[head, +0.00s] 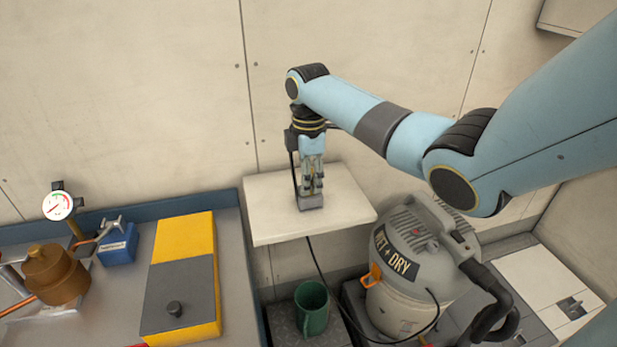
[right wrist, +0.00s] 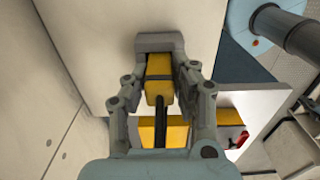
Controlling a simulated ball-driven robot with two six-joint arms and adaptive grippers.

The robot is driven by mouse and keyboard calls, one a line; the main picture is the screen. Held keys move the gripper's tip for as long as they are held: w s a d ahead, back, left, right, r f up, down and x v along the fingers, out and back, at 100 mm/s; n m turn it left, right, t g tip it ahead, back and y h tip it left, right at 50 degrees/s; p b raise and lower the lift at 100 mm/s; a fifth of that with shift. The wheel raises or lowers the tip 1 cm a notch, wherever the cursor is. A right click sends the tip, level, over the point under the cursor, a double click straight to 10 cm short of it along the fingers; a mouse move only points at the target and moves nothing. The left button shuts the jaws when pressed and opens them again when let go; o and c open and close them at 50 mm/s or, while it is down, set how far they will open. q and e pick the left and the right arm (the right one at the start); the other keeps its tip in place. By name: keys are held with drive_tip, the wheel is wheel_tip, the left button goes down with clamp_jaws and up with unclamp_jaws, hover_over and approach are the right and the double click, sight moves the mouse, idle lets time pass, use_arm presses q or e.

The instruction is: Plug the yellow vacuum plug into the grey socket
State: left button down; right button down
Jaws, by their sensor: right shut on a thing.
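The yellow vacuum plug (right wrist: 158,82) is between the fingers of my right gripper (right wrist: 160,85), which is shut on it. A black cord leaves the plug toward the wrist. The plug's far end is against or just in front of the grey socket (right wrist: 160,42); I cannot tell how far in it sits. In the head view my right gripper (head: 313,186) points down at the grey socket (head: 311,203) on the pale shelf (head: 345,200), and the plug is hidden by the fingers there. My left gripper is not in view.
A grey wet-and-dry vacuum (head: 405,290) stands right of the shelf, with a black cord (head: 320,262) hanging from the shelf edge. A green mug (head: 312,306) is below. A yellow and grey box (head: 185,240) and a gauge (head: 57,205) are on the left bench.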

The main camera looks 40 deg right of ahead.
idle(0.3)
drive_tip(key=c, duration=1)
unclamp_jaws()
wheel_tip(320, 180, up, 12)
